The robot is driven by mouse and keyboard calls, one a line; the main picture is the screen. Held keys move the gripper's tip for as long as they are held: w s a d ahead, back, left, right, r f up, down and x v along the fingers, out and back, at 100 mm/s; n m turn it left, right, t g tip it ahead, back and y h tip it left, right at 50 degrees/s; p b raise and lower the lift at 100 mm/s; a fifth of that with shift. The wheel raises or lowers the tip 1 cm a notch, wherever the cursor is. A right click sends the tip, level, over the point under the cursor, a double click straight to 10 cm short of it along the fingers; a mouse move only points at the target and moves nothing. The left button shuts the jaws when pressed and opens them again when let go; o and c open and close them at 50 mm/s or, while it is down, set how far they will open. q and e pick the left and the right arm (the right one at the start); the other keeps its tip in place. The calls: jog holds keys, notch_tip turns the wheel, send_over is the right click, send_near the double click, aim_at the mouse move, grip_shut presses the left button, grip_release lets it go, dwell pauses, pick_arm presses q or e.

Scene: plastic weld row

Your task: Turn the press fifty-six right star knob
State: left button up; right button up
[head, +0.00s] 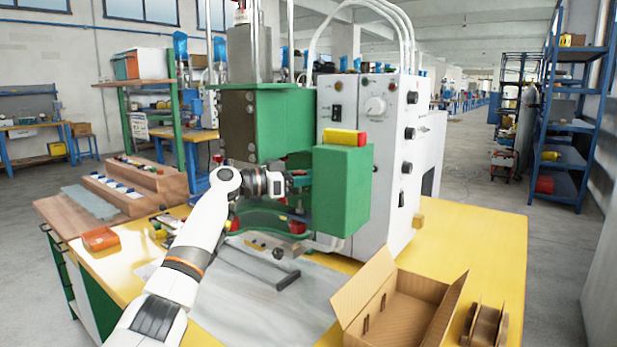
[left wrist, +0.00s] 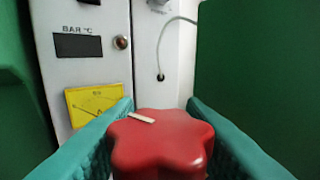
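The red star knob (left wrist: 163,145) fills the lower middle of the left wrist view. A short white mark on its top slants slightly down to the right. The teal fingers of my left gripper (left wrist: 160,112) lie close against both sides of the knob, with no gap visible. In the head view my left gripper (head: 300,179) reaches in at the front of the press (head: 338,200), beside its green box. I cannot make out the held knob there. My right gripper is not in view.
A yellow label (left wrist: 92,104) and a dark display (left wrist: 78,45) are on the white panel behind the knob. Green housing flanks both sides. An open cardboard box (head: 405,305) stands at the front right of the yellow table (head: 480,250).

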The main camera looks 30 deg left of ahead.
pick_arm(q)
jog(key=shift+o, duration=1.4)
jog(key=shift+s+a, duration=0.1)
jog(key=shift+a, duration=0.1)
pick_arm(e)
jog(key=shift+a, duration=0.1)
pick_arm(q)
jog(key=shift+d, duration=0.1)
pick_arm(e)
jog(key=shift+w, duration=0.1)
pick_arm(q)
jog(key=v, duration=0.7)
jog(key=shift+s+a+b, duration=0.2)
jog(key=shift+b, duration=0.15)
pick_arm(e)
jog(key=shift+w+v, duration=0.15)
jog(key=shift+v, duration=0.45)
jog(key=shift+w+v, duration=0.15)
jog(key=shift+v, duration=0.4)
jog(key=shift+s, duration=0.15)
